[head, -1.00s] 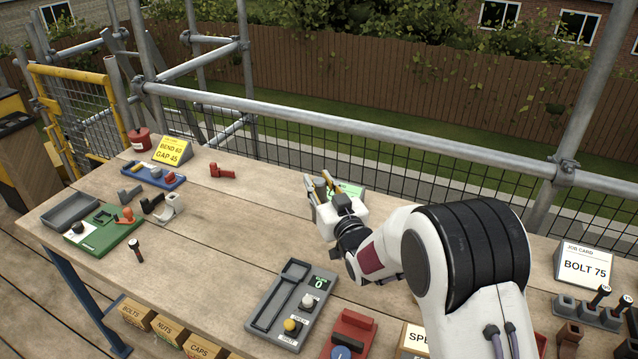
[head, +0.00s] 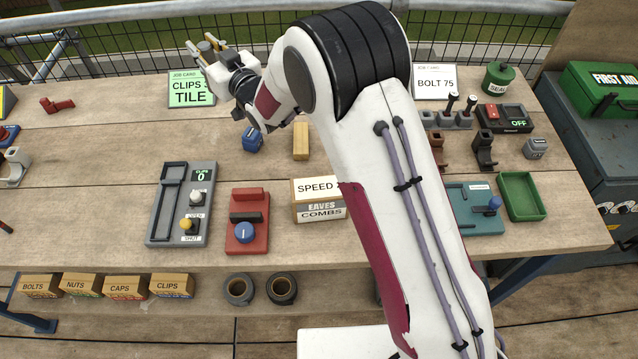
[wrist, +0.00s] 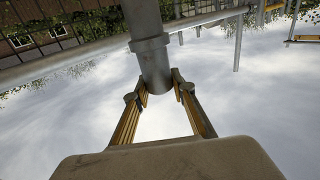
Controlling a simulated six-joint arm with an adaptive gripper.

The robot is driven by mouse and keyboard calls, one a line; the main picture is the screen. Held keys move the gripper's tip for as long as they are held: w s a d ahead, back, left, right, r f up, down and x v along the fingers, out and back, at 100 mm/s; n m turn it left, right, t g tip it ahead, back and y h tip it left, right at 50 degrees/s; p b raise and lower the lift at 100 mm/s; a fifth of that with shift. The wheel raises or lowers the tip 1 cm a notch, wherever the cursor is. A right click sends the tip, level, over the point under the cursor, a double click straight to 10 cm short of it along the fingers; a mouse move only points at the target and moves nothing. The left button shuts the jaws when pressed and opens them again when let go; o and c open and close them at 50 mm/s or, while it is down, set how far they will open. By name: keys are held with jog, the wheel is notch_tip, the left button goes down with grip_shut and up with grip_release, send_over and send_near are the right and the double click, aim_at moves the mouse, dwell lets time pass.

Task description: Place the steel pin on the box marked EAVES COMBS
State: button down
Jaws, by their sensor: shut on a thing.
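The box marked EAVES COMBS (head: 322,211) sits near the table's front edge in the head view. Its upper face carries a white label reading SPEED, cut off by my arm. My gripper (head: 207,48) is raised at the back of the table, by the green CLIPS TILE card, well apart from the box. In the wrist view my gripper (wrist: 161,87) is shut on a grey collared cylinder, the steel pin (wrist: 150,50). The pin's end lies between the fingertips. In the head view the pin is small and hard to make out between the yellow fingers.
A red block with a blue knob (head: 247,222) stands left of the box, and a grey clip fixture (head: 181,205) beyond it. A wooden block (head: 301,141) and a small blue piece (head: 252,140) lie behind. My arm crosses the table right of the box.

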jog(key=w+d+r+m+h, duration=0.1)
jog(key=w+d+r, duration=0.15)
jog(key=d, duration=0.45)
jog(key=w+d+r, duration=0.1)
jog(key=d+r, duration=0.2)
jog(key=d, duration=0.5)
jog(key=s+d+r+n+g+y, duration=0.2)
jog(key=s+d+r+n+y, duration=0.15)
jog(key=s+d, duration=0.65)
jog(key=s+f+n+g+y, duration=0.1)
jog(key=s+n+g+y, duration=0.3)
jog(key=s, duration=1.7)
jog(key=shift+s+f+n+g+y, duration=0.4)
jog(key=shift+n+g, duration=1.55)
jog(key=shift+g, duration=2.05)
jog(key=shift+w+a, duration=0.1)
notch_tip(320, 180, down, 6)
jog(key=shift+f, duration=0.25)
